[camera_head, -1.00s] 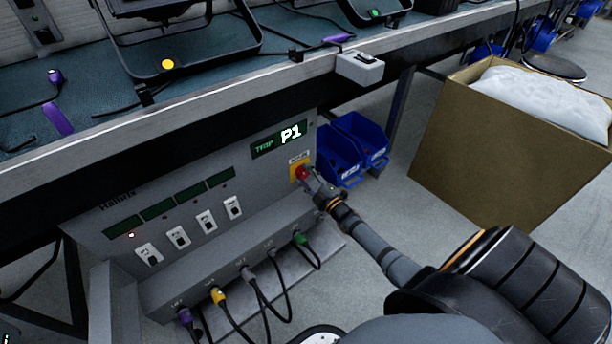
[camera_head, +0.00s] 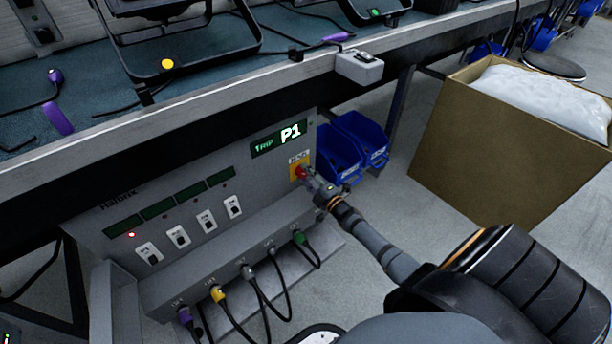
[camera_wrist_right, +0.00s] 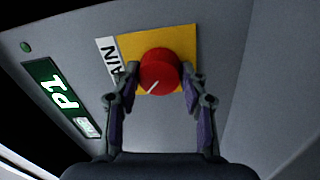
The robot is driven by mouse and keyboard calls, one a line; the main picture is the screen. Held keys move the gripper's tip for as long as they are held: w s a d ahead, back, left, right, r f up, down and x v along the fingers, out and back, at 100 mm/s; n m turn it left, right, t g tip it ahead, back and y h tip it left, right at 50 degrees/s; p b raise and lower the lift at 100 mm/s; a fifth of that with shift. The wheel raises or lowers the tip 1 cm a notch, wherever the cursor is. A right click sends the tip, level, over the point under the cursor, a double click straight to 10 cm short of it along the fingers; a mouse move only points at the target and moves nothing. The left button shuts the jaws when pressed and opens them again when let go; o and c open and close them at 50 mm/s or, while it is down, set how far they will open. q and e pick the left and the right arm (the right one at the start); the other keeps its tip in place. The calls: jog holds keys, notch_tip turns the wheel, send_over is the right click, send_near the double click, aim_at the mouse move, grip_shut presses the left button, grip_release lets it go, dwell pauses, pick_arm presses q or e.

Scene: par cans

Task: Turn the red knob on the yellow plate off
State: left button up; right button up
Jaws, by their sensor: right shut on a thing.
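The red knob (camera_head: 301,173) sits on the yellow plate (camera_head: 294,180) at the right end of the grey panel's front. In the right wrist view the red knob (camera_wrist_right: 159,71) is large, with a white pointer line slanting to the lower left, on the yellow plate (camera_wrist_right: 185,42). My right gripper (camera_head: 310,180) reaches in from the lower right. In the right wrist view its fingers (camera_wrist_right: 160,78) are on both sides of the knob, shut on it. My left gripper is not in view.
The panel's display (camera_head: 279,140) reads "TRIP P1". Four-switch row aside, cables plug into the ledge below, including a green plug (camera_head: 299,237). Blue bins (camera_head: 341,155) stand right of the panel. The workbench edge (camera_head: 200,101) overhangs it. A cardboard box (camera_head: 490,150) stands at right.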

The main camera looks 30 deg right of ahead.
jog(key=o, duration=1.2)
jog(key=shift+c, duration=0.2)
jog(key=shift+s+f, duration=0.1)
jog(key=shift+s, duration=0.2)
jog(key=s, duration=1.1)
jog(key=shift+s+d+f, duration=0.15)
jog(key=shift+d+f, duration=0.15)
jog(key=shift+d, duration=0.1)
